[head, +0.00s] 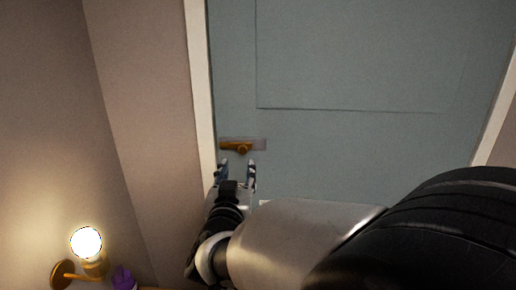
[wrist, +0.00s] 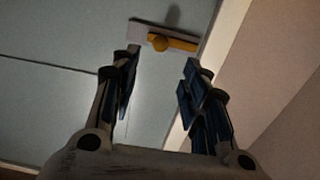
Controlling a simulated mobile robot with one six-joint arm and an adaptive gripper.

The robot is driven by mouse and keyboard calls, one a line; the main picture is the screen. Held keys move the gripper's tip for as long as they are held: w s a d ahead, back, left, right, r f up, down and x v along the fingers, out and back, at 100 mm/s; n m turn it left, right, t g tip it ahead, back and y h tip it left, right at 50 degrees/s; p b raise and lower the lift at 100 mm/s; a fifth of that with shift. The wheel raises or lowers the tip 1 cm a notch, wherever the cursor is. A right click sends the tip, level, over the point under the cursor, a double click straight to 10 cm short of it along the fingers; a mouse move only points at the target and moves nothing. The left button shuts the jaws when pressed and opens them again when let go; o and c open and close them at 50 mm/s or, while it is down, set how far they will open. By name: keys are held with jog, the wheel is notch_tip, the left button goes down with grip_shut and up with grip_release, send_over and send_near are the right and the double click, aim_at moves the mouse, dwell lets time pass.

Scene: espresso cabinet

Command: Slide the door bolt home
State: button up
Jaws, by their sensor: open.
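The door bolt (head: 236,146) is a brass bar with a round knob on a pale plate, fixed near the left edge of the blue-grey door (head: 350,60). In the wrist view the brass bolt (wrist: 180,43) shows beyond my fingertips, with its bar reaching from the knob toward the door's edge. My gripper (head: 237,166) is open and empty just below the bolt in the head view. In the wrist view my gripper (wrist: 160,65) has its two fingers spread wide, with the knob roughly between and past them. I see no contact with the knob.
A white door frame (head: 199,80) runs beside the bolt, with a beige wall to its left. A lit round lamp (head: 86,243) on a brass mount and a purple object (head: 123,278) are at lower left. The door face around the bolt is clear.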

aim_at(242, 150)
jog(key=w, duration=1.1)
jog(key=shift+w+d, duration=0.2)
jog(key=shift+w, duration=0.1)
jog(key=shift+c, duration=0.2)
grip_shut()
